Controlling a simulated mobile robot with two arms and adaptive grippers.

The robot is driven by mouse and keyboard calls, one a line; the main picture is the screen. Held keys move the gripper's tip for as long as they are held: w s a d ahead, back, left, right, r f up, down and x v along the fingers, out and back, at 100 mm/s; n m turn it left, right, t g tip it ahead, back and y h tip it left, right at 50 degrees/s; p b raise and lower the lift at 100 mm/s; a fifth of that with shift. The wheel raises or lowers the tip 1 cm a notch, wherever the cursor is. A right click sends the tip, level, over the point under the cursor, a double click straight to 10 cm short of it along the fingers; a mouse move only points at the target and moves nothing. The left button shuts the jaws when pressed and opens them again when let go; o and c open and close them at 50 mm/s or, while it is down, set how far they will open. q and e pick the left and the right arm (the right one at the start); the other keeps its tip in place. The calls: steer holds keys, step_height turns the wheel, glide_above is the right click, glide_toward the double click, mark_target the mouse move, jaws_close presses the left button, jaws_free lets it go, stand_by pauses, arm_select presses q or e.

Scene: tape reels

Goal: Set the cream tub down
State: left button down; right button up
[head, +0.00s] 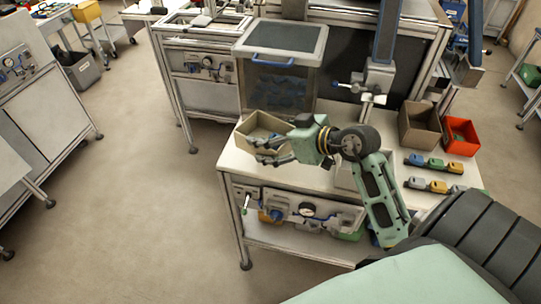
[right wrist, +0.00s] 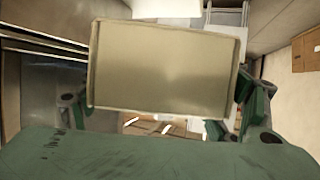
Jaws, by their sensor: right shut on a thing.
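The cream tub (head: 250,144) is an open-topped box over the front left corner of the white workbench (head: 310,175). My right gripper (head: 264,151) is shut on it, reaching in from the right. In the right wrist view the flat cream face of the tub (right wrist: 165,70) fills the middle, with green and dark fingers of my right gripper (right wrist: 165,105) at both sides. The tub looks about level. I cannot tell whether its base touches the bench top. My left gripper is not in view.
A clear-walled bin with a grey lid (head: 285,40) stands just behind the tub. A brown box (head: 420,128) and a red box (head: 460,137) stand at the bench's right. Several small coloured blocks (head: 434,163) lie in front of them. Open floor lies left.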

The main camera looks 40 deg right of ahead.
steer(key=shift+w+d, duration=0.2)
steer(key=shift+d, duration=0.1)
step_height(320, 180, down, 5)
steer(key=shift+f, duration=0.2)
step_height(320, 180, down, 4)
steer(key=shift+w+f, duration=0.1)
steer(key=shift+f, duration=0.05)
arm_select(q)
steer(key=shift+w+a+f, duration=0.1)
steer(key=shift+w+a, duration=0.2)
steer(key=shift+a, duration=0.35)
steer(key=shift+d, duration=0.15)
arm_select(e)
steer(key=o, duration=1.2)
steer(key=shift+f, duration=0.1)
steer(key=shift+c, duration=0.2)
